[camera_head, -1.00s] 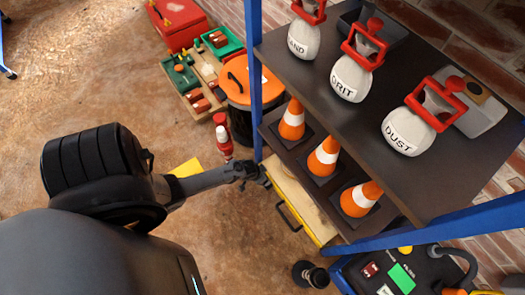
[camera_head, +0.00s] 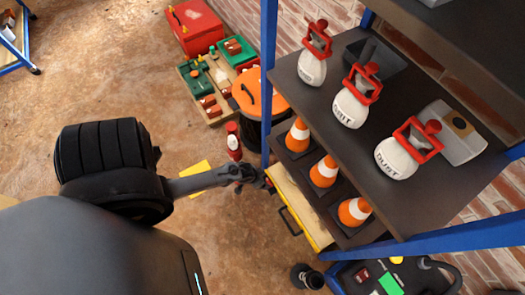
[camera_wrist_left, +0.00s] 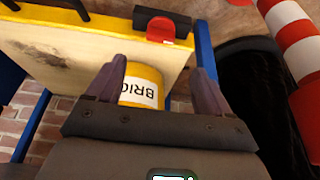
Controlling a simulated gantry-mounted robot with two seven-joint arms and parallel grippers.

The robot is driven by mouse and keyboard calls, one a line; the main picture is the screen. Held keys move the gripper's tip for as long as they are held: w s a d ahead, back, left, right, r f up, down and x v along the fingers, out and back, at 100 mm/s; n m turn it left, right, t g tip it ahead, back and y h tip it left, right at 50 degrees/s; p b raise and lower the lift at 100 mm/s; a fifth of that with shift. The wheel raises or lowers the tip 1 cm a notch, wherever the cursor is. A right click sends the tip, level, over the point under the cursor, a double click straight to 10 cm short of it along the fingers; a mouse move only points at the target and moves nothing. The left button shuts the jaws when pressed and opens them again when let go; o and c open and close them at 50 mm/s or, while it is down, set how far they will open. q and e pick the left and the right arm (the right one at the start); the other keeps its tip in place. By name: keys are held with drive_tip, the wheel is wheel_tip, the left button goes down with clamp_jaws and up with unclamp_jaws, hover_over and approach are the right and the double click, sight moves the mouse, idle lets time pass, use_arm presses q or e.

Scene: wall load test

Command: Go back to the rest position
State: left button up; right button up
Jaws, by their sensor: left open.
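My left arm comes in from the left in the head view. Its gripper (camera_head: 258,178) is beside the blue-posted shelf rack, by the front of a yellow-edged wooden board (camera_head: 297,203). In the left wrist view the two fingers (camera_wrist_left: 158,72) stand apart. A yellow container with a white label reading "BRIC" (camera_wrist_left: 142,84) shows between them; its lower part is hidden by the gripper body. I cannot tell whether the fingers touch it. My right gripper is not in view.
White weights with red handles (camera_head: 348,107) stand on the dark shelf, with orange cones (camera_head: 322,171) below. A blue rack post (camera_head: 268,70) is close to the gripper. A red-and-white extinguisher-like object (camera_head: 233,141) and orange-lidded bucket (camera_head: 262,95) stand behind. Open floor lies left.

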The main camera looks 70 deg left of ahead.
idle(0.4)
use_arm(q)
drive_tip(key=w+d+r+m+p, duration=0.1)
drive_tip(key=d+r+p, duration=0.5)
drive_tip(key=r, duration=0.9)
drive_tip(key=d+r+m+h+p, duration=0.1)
drive_tip(key=d+r+p, duration=0.55)
drive_tip(key=r, duration=0.85)
drive_tip(key=w+d+r+m+p, duration=0.1)
drive_tip(key=d+r+p, duration=0.2)
drive_tip(key=r+p, duration=0.9)
drive_tip(key=s+d+r+m+g+p, duration=0.1)
drive_tip(key=s+r+p, duration=0.1)
drive_tip(key=r+p, duration=1.95)
drive_tip(key=s+d+r+p, duration=0.15)
drive_tip(key=r+p, duration=1.15)
drive_tip(key=r, duration=1.7)
wheel_tip(320, 180, down, 75)
drive_tip(key=a+b, duration=0.1)
drive_tip(key=b, duration=7.3)
drive_tip(key=shift+s+b, duration=0.35)
drive_tip(key=shift+b, duration=0.05)
